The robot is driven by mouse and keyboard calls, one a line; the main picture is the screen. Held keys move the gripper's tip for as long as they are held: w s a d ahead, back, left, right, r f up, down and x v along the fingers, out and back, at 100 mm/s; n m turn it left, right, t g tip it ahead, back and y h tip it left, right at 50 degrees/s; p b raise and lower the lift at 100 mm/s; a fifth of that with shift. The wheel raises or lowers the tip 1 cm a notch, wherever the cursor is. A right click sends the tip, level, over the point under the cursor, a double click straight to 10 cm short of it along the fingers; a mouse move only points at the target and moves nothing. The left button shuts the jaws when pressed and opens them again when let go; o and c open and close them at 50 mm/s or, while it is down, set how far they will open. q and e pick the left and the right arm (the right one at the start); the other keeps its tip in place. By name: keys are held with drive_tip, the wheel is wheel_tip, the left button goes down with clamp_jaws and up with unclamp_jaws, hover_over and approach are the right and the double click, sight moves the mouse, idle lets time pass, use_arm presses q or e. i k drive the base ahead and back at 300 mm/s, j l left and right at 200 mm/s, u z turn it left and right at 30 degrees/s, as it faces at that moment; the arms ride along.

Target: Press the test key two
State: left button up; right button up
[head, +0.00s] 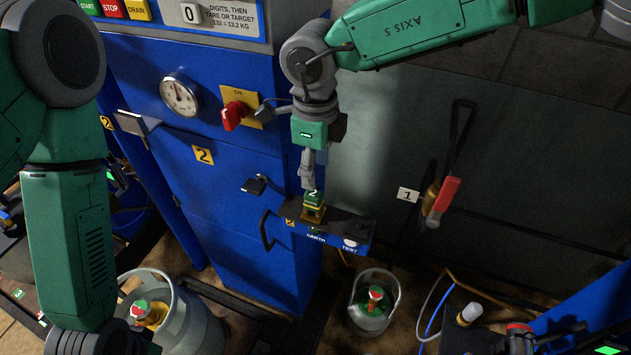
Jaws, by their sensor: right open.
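A dark blue shelf (328,231) sticks out from the blue cabinet, with a yellow tag "2" and the labels EARTH and TEST. A pale round key (351,242) sits above the word TEST. A brass clamp (312,213) with a green top marked "2" (313,197) stands at the EARTH end. My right gripper (308,184) is open, pointing down, with its fingertips right above or at the green top; contact cannot be told. It is up and left of the TEST key. My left gripper (98,343) is cut off at the bottom edge, its fingers hidden.
The cabinet carries a gauge (180,97), a red rotary switch (234,114) and a black handle (267,230). Gas cylinders (374,302) stand below. A red-handled lever (441,202) is on the grey wall by tag "1". The wall between is clear.

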sight(350, 243)
drive_tip(key=k, duration=1.5)
